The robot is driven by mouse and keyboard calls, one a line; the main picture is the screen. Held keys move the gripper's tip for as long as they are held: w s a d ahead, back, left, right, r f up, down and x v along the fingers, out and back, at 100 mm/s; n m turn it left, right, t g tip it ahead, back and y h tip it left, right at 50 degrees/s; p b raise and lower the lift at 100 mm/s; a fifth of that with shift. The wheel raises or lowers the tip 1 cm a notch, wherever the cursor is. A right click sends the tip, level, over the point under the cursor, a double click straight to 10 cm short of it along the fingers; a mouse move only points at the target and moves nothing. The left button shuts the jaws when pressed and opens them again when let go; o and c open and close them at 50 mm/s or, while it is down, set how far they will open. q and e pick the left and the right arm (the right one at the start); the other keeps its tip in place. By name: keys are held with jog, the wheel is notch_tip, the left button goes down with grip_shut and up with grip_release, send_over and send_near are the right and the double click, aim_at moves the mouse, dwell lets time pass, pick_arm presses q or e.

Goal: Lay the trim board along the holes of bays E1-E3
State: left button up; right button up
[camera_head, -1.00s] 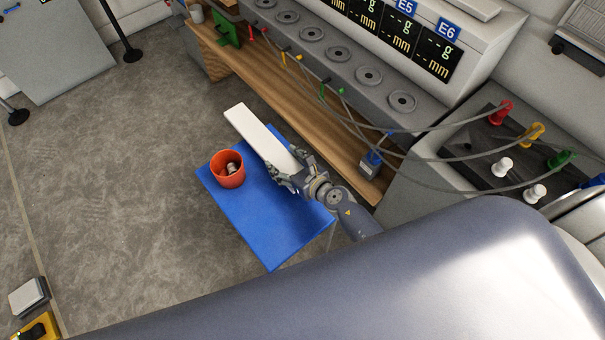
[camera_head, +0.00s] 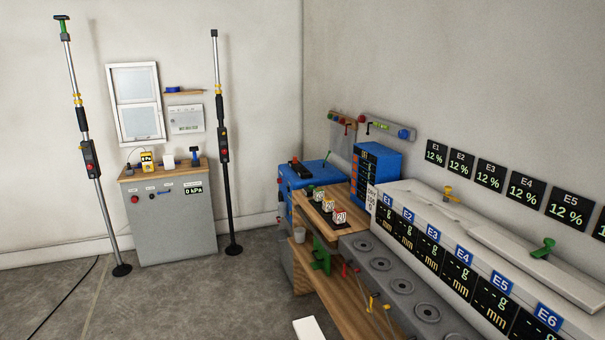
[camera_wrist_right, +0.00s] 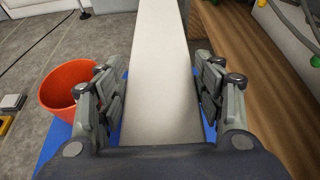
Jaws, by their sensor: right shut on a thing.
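The white trim board (camera_wrist_right: 162,75) lies lengthwise between the fingers of my right gripper (camera_wrist_right: 160,95), which is shut on it, in the right wrist view. Its far end also shows at the bottom edge of the head view (camera_head: 309,330). Bays E1 (camera_head: 388,202), E2 and E3 (camera_head: 433,233) are marked by blue labels on the grey bench unit at the right. A row of round holes (camera_head: 381,264) runs along its front ledge. Neither gripper shows in the head view.
An orange bucket (camera_wrist_right: 66,90) stands left of the gripper on a blue surface (camera_wrist_right: 50,150). A wooden shelf (camera_head: 345,305) runs below the holes, with a green bracket (camera_head: 321,255) and coloured plugs. Two upright poles (camera_head: 222,150) stand at the back left by a grey cabinet (camera_head: 172,220).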

notch_tip(320, 180, up, 3)
jog(key=shift+f+p, duration=0.2)
jog(key=shift+p, duration=0.4)
jog(key=shift+d+r, duration=0.1)
jog(key=shift+r, duration=0.15)
jog(key=s+d+r+n+g+y+b, duration=0.15)
jog(key=s+d+r+b, duration=0.25)
jog(key=d+r, duration=0.75)
pick_arm(q)
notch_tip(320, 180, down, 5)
jog(key=b, duration=0.3)
pick_arm(e)
jog(key=s+a+r+n+g+y, duration=0.3)
jog(key=s+r+n+y, duration=0.2)
jog(key=s+r, duration=0.7)
jog(key=shift+s+r, duration=0.25)
jog(key=shift+s, duration=0.55)
jog(key=shift+f+g, duration=0.1)
jog(key=shift+g, duration=0.15)
